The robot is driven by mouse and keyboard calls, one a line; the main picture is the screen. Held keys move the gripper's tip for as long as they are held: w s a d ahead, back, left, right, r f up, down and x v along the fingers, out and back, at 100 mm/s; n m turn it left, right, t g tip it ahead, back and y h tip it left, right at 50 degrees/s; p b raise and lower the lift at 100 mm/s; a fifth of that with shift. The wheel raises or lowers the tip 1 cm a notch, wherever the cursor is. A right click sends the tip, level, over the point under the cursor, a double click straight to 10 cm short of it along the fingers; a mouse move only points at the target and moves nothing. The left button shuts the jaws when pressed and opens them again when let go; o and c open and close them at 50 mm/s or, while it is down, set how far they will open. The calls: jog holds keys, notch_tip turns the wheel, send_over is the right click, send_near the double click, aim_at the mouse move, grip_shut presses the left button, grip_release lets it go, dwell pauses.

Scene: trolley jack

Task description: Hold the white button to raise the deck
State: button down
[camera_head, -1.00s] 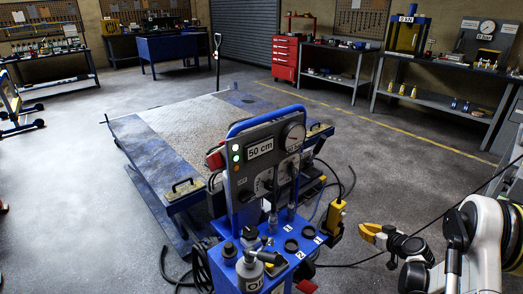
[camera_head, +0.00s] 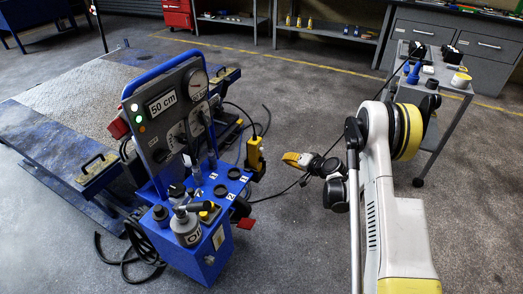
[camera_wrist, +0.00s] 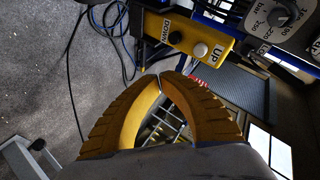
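The white button (camera_wrist: 201,50) sits beside the "UP" label on the yellow pendant (camera_wrist: 186,35) in the wrist view. A black button (camera_wrist: 175,38) is beside "DOWN". In the head view the pendant (camera_head: 255,154) hangs at the right side of the blue control unit (camera_head: 205,235). My gripper (camera_head: 288,157) is just right of it, apart from it. In the wrist view the yellow fingers of my gripper (camera_wrist: 159,77) meet at their tips, empty, below the pendant in the picture. The deck (camera_head: 85,95) lies low at left. The sign (camera_head: 162,103) reads "50 cm".
A grey trolley (camera_head: 455,85) with small items stands at the right. Black cables (camera_head: 130,245) lie on the floor by the control unit, and one runs behind my gripper. Workbenches and a red cabinet (camera_head: 178,13) line the back.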

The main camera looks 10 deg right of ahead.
aim_at(262, 150)
jog(key=m, duration=0.4)
jog(key=s+d+m, duration=0.1)
jog(key=m, duration=0.1)
jog(key=w+a, duration=0.5)
jog(key=a, duration=0.2)
dwell(0.4)
jog(key=shift+w+a, duration=0.2)
dwell(1.3)
jog(key=shift+w+a, duration=0.15)
jog(key=shift+a, duration=0.1)
jog(key=shift+w+a, duration=0.35)
jog(key=shift+a, duration=0.15)
dwell(1.5)
jog(key=shift+d, duration=0.15)
jog(key=shift+s+d, duration=0.6)
jog(key=shift+d, duration=0.1)
